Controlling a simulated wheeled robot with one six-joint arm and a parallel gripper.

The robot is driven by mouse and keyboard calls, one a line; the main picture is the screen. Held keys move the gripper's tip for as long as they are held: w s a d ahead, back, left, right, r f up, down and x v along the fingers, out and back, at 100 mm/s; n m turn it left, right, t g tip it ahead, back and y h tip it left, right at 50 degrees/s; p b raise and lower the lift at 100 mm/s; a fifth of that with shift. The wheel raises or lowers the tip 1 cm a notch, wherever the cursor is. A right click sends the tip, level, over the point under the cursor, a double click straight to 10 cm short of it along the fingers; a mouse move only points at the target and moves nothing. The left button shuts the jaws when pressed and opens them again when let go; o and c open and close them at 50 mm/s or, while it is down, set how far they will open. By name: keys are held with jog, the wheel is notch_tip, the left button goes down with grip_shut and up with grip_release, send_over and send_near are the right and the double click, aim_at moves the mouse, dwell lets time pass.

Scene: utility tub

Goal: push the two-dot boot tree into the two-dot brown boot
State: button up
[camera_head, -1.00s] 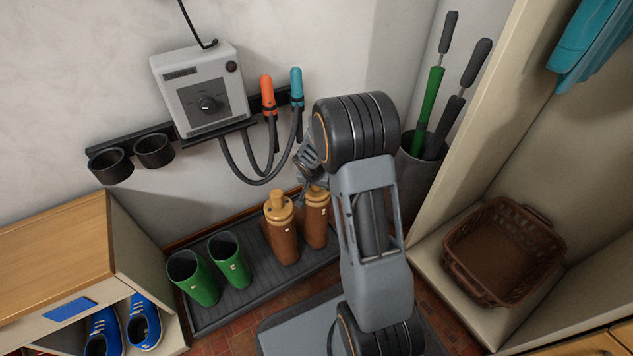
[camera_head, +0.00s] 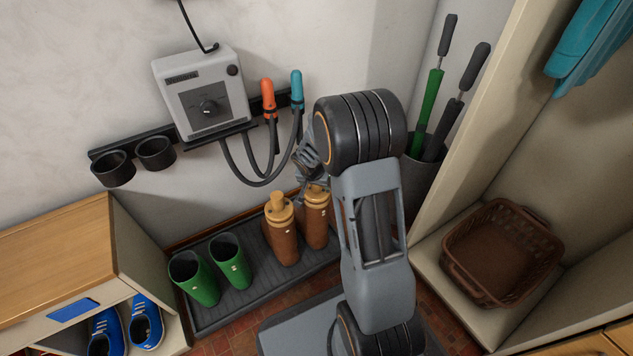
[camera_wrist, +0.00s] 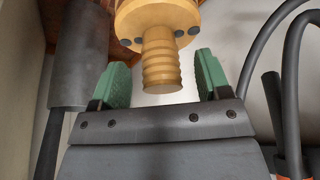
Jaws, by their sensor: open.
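Two brown boots stand side by side in the head view, a left one (camera_head: 284,244) and a right one (camera_head: 315,232). Each has a tan boot tree in its top: the left tree (camera_head: 279,205) and the right tree (camera_head: 316,196). Small pale tags show on the boots, but their dots are too small to count. My gripper (camera_wrist: 161,64) is above the right boot, partly hidden by my arm in the head view. In the wrist view its green-padded fingers are open on either side of a tree's ridged knob (camera_wrist: 160,65), with gaps on both sides. Dark spots mark that tree's flange.
Green boots (camera_head: 202,278) share the dark tray (camera_head: 245,300), left of the brown ones. A grey dryer box (camera_head: 205,95) with hoses hangs above. A bin with long-handled tools (camera_head: 425,180) stands behind my arm at right. A brown basket (camera_head: 500,250) sits farther right.

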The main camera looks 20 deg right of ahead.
jog(key=s+a+r+n+y+p, duration=0.1)
jog(key=s+r+p, duration=0.5)
jog(key=r+p, duration=0.7)
jog(key=s+a+r+n+p, duration=0.4)
jog(key=r+p, duration=0.9)
jog(key=r, duration=1.2)
jog(key=s+a+r+n+y+p, duration=0.1)
jog(key=s+a+r+p, duration=0.3)
jog(key=s+r+p, duration=0.6)
notch_tip(320, 180, up, 10)
jog(key=n+p, duration=0.1)
jog(key=p, duration=0.3)
jog(key=shift+s+a+y, duration=0.15)
jog(key=shift+a+y, duration=0.15)
jog(key=shift+a, duration=0.05)
jog(key=shift+s+a+r+n+p, duration=0.2)
jog(key=shift+s+r+n+p, duration=0.1)
jog(key=shift+s+r+n, duration=0.15)
jog(key=shift+c, duration=0.3)
